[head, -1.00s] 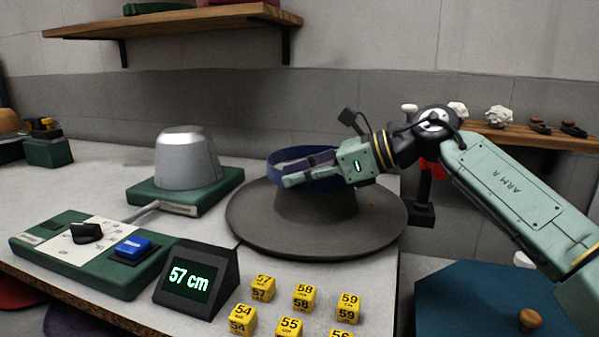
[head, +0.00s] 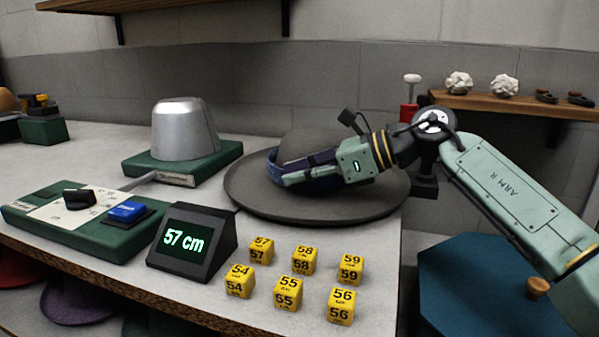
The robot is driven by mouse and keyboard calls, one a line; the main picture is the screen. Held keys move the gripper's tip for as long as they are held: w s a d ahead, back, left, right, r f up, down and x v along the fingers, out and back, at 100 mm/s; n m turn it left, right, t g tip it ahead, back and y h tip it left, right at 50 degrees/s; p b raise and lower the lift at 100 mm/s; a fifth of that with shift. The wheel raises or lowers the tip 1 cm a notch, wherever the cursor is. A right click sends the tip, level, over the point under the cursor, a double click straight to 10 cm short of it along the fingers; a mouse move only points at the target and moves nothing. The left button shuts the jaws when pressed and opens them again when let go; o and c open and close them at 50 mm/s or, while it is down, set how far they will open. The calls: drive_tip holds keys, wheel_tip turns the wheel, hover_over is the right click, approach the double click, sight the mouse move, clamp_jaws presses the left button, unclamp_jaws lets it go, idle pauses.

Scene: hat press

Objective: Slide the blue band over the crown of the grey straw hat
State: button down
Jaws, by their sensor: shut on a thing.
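The grey straw hat (head: 240,190) lies on the table, brim down, with its crown (head: 305,143) upward. The blue band (head: 275,172) is around the crown, low near the brim, and the top of the crown rises above it. My gripper (head: 300,178) is shut on the near side of the blue band, in front of the crown. The gripper and its fingers hide part of the band and crown. I cannot tell whether the band touches the brim.
A metal hat block (head: 184,130) on a green base stands left of the hat. A control box (head: 80,222) with a blue button, a display (head: 192,243) reading 57 cm and several yellow number cubes (head: 289,290) are in front.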

drive_tip(key=shift+f+b, duration=0.5)
drive_tip(key=shift+f, duration=0.15)
idle(0.3)
drive_tip(key=c, duration=1.6)
unclamp_jaws()
drive_tip(key=shift+o, duration=0.4)
drive_tip(key=shift+w+d+r, duration=0.1)
